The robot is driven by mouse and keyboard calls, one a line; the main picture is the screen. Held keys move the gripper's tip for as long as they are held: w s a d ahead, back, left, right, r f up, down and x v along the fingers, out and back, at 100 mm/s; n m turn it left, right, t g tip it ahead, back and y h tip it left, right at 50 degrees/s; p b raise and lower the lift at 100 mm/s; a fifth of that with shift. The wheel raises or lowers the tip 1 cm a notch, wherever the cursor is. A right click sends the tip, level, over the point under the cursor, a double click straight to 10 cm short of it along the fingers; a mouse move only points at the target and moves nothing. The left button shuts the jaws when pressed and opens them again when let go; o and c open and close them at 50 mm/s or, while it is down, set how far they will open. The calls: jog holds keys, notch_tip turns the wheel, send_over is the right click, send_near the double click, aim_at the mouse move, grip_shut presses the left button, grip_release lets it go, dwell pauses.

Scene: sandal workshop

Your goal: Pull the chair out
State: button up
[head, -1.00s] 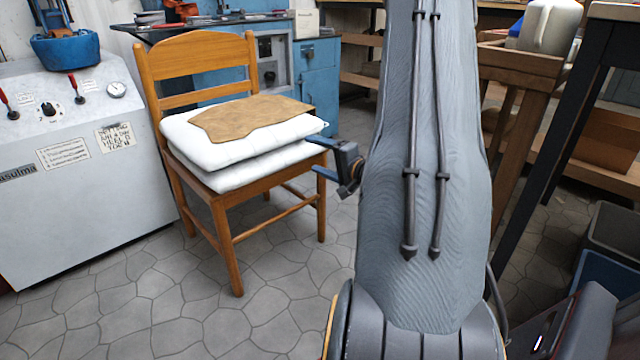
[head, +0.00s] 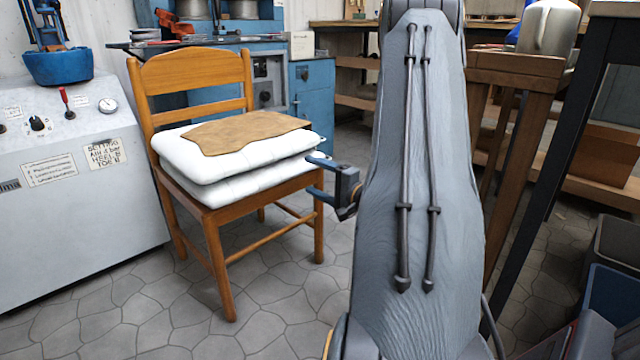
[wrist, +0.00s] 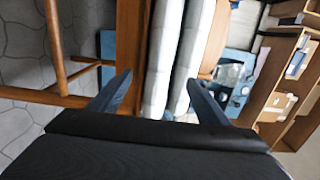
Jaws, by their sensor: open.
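The wooden chair (head: 217,214) stands left of the middle in the head view, with its backrest towards the blue cabinets. Two white cushions (head: 225,187) are stacked on its seat, with a brown leather piece (head: 245,131) on top. My gripper (head: 318,176) is at the right edge of the seat, its blue fingers apart and pointing at the chair. In the wrist view the open fingers (wrist: 160,95) lie either side of the cushion edges (wrist: 172,60) and part of the seat edge (wrist: 128,60). I cannot tell whether they touch.
A grey machine (head: 75,190) with levers and a gauge stands close to the chair's left. Blue cabinets (head: 312,92) are behind it. A wooden stand (head: 513,85) and a dark-legged table (head: 570,130) are on the right. The tiled floor (head: 270,305) in front of the chair is clear.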

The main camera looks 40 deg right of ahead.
aim_at(298, 170)
jog(key=shift+w+a+b, duration=0.2)
jog(key=shift+w+b, duration=0.9)
jog(key=shift+w, duration=1.4)
jog(key=shift+c, duration=0.3)
grip_shut()
